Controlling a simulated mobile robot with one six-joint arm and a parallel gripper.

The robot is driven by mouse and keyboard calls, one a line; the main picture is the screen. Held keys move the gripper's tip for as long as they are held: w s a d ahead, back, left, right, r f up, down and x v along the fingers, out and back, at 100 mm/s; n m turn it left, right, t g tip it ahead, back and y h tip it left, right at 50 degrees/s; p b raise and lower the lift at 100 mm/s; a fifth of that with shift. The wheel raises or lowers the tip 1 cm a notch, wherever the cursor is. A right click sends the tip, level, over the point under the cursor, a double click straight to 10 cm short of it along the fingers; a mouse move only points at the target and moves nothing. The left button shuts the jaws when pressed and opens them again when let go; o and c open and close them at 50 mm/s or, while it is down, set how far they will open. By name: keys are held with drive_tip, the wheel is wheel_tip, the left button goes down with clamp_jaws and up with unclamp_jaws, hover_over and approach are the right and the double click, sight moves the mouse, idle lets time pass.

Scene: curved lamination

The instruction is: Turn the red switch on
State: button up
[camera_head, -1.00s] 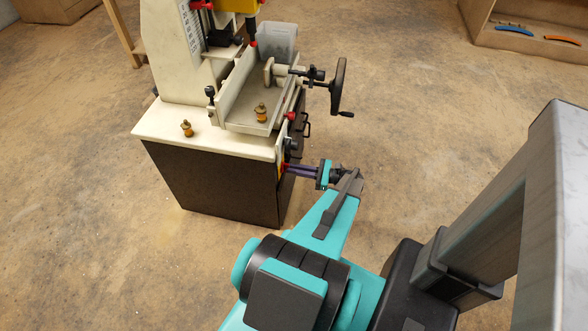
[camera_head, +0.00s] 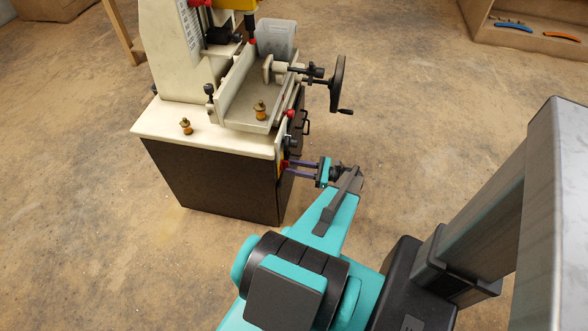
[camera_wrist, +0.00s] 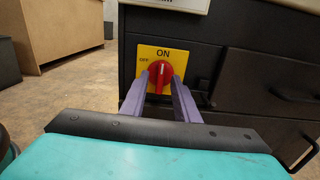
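The red switch (camera_wrist: 160,76) is a round knob on a yellow plate (camera_wrist: 146,53) on the dark cabinet front. The plate reads ON at the top and OFF at the left. The knob's pale mark looks close to upright, toward ON. The switch also shows small at the cabinet's edge in the head view (camera_head: 283,166). My gripper (camera_wrist: 161,75) has its two purple fingers spread, one on each side of the knob, with gaps that look clear of it. In the head view my gripper (camera_head: 291,167) reaches the plate from the right.
The cream machine top (camera_head: 205,135) carries a vise tray, small brass pieces (camera_head: 186,127) and a black handwheel (camera_head: 338,85). Dark drawers (camera_wrist: 270,75) with handles lie right of the switch. A wooden shelf (camera_head: 480,38) stands far right. Floor between is open.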

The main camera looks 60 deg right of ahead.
drive_tip(key=b+v, duration=0.1)
drive_tip(key=v, duration=1.2)
drive_tip(key=shift+s, duration=0.35)
